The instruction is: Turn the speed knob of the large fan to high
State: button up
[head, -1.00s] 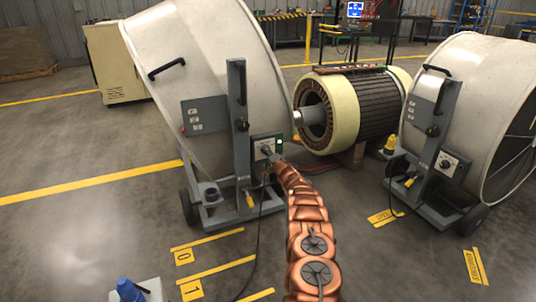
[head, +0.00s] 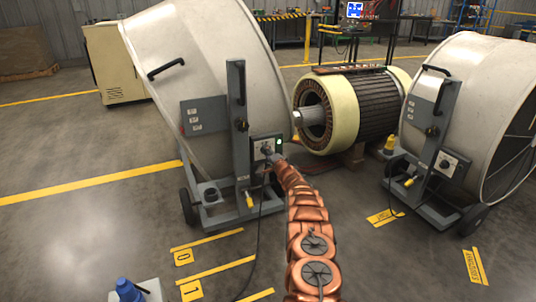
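The large fan (head: 215,75) is a white drum on a grey wheeled stand, left of centre. Its control box (head: 258,146) sits low on the right of the upright post, with a green light at its right side. My copper-coloured arm reaches up from the bottom, and my gripper (head: 270,157) is at the front of this box. The gripper covers part of the box's face, so the knob is mostly hidden. The fingers are too small and covered to tell whether they are open or shut, or whether they touch the knob.
A second fan (head: 465,85) with its own control box (head: 450,163) stands at the right. A large stator (head: 365,110) lies behind, between the fans. A black cable (head: 262,220) hangs from the left stand to the floor. Open floor lies at left.

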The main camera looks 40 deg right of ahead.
jog(key=shift+o, duration=0.2)
jog(key=shift+a, duration=0.15)
jog(key=v, duration=1.2)
dwell(0.8)
jog(key=shift+w, duration=0.1)
dwell(0.4)
